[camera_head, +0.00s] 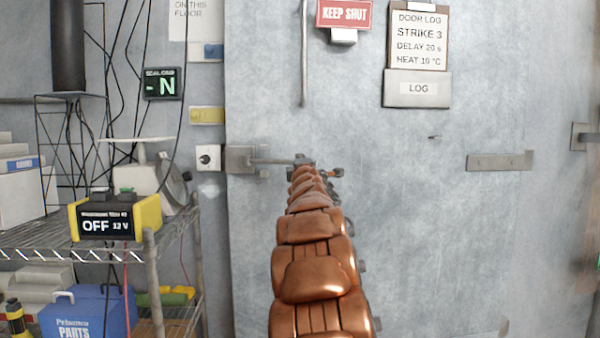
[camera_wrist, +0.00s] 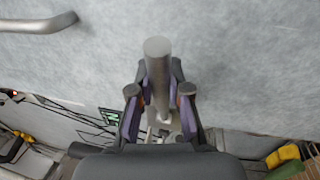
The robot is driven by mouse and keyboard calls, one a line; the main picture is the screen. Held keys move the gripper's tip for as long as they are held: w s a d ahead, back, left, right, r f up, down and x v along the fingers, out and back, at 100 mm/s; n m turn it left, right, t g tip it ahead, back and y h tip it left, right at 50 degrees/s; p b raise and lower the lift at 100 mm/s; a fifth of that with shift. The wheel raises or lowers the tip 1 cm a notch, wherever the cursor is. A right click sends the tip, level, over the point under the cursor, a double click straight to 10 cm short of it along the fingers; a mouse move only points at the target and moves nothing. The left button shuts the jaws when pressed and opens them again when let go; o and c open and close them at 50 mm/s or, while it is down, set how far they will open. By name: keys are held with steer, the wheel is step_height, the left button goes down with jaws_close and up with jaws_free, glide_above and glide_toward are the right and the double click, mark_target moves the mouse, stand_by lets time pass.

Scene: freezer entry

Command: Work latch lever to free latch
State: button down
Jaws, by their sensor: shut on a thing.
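The latch lever (camera_head: 272,161) is a grey metal bar reaching right from a square latch plate (camera_head: 240,160) at the left edge of the grey door. It looks about level in the head view. My gripper (camera_head: 318,171) is at the lever's right end, partly hidden behind my brown segmented arm. In the wrist view, the lever's round end (camera_wrist: 157,48) points toward the camera between the two fingers of my gripper (camera_wrist: 158,95). The fingers are shut on it, one on each side. The latch's inner parts are hidden.
A white switch box (camera_head: 208,158) sits just left of the latch plate. A vertical door handle (camera_head: 304,55) is above the lever. The door face right of my arm is mostly clear.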

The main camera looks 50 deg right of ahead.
steer(key=shift+a+r, duration=0.1)
steer(key=c, duration=1.1)
jaws_free()
steer(key=v, duration=1.2)
